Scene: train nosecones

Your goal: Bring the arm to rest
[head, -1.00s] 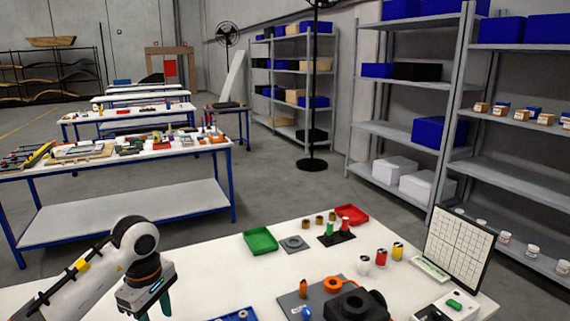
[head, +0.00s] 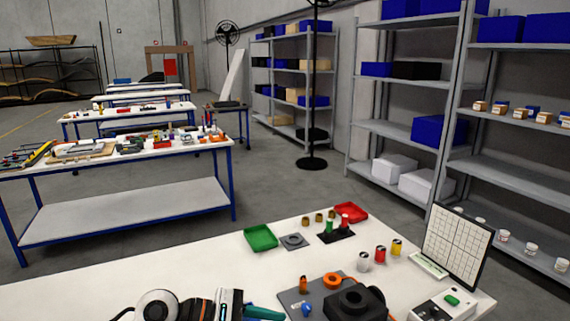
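My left arm lies low along the bottom edge of the head view, over the near side of the white table (head: 150,268). Its gripper (head: 265,313) points right, with a teal finger showing just left of the grey plate. The second finger is not clearly visible, so I cannot tell whether it is open or shut. I see nothing held in the visible part. My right gripper is not in view.
The grey plate (head: 287,299) carries a black block (head: 352,303), an orange ring (head: 333,280) and small parts. Behind are a green tray (head: 261,238), a red tray (head: 351,212) and small cylinders. A white panel (head: 457,245) stands right. The table's left part is clear.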

